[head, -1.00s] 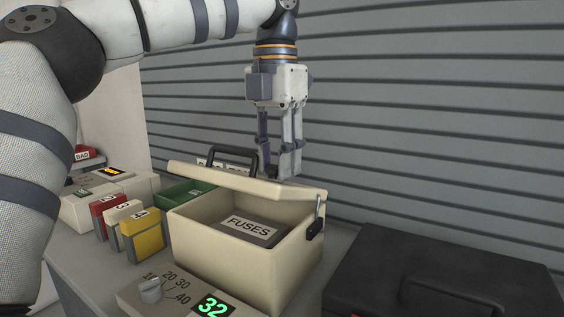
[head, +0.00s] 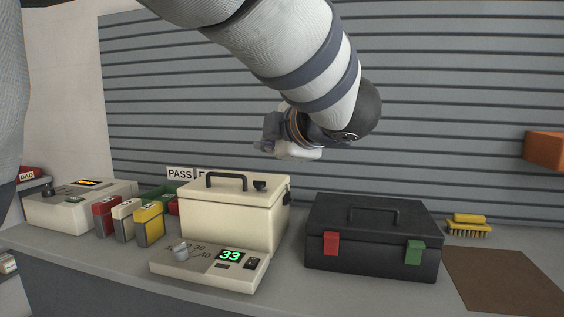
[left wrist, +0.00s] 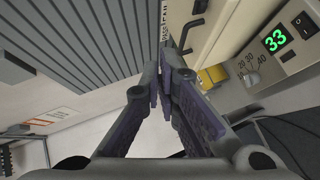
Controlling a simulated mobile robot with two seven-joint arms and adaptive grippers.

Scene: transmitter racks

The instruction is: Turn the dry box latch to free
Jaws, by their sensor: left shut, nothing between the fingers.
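The dry box, which I take to be the beige box (head: 232,217), stands on the bench with its lid down and a dark carry handle (head: 226,177) on top. A small black latch knob (head: 260,185) sits on the lid to the right of the handle; which way it is turned is too small to tell. My left gripper (head: 266,148) is shut and empty above the box, apart from it, fingers pointing left. Its fingers also show in the left wrist view (left wrist: 163,80). The box's handle (left wrist: 191,32) shows there too. My right gripper is not in view.
A dial unit (head: 210,266) reading 33 stands before the box. Red, cream and yellow blocks (head: 149,224) stand left of it. A black case (head: 372,240) stands close on the right, then a brown mat (head: 505,280) and a yellow brush (head: 468,226).

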